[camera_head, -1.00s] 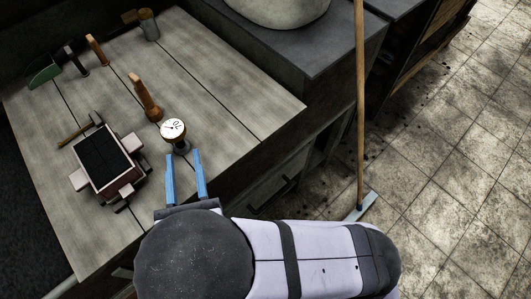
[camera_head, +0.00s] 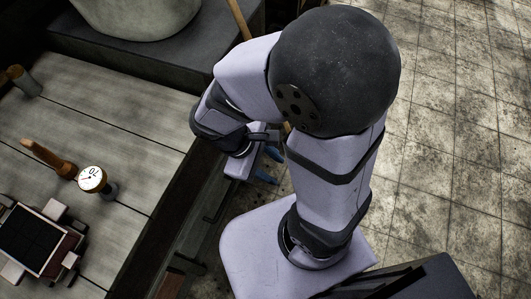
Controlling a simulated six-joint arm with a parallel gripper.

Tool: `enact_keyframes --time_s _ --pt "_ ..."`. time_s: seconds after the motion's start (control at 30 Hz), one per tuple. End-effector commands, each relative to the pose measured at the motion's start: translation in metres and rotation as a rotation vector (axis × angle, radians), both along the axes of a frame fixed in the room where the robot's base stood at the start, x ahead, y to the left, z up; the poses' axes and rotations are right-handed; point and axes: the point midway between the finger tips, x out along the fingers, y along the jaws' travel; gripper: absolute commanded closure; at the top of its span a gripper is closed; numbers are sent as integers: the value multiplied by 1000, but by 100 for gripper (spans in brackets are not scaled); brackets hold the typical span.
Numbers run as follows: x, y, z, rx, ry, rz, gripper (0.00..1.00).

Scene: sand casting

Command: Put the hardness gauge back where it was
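The hardness gauge (camera_head: 92,179), with a round white dial in a brass-coloured rim on a dark body, stands on the grey plank workbench (camera_head: 110,130). It is beside a wooden-handled tool and near the bench's front edge. My gripper (camera_head: 269,166) has blue fingers and is to the right of the gauge, beyond the bench edge and well apart from it. The fingers show as two separate blue pieces with nothing seen between them. My arm partly hides the gripper.
A wooden-handled tool (camera_head: 48,158) is left of the gauge. A dark-topped moulding box (camera_head: 30,241) with light blocks around it sits at lower left. A cylindrical tool (camera_head: 23,80) stands at the far left. A large pale vessel (camera_head: 140,14) is at the back. Tiled floor (camera_head: 460,130) lies open at right.

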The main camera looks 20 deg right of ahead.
Motion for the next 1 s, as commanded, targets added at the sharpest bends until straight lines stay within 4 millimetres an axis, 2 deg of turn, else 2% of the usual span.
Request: enact_keyframes --time_s 0.03,0.2,0.4,0.83,1.0 --pt "0 -1 0 67 -40 -136 63" --pt "10 4 3 245 -169 -494 63" --pt "26 3 9 349 -275 -725 63" --pt "30 2 12 371 -300 -776 63" --pt "30 2 27 371 -300 -775 63"
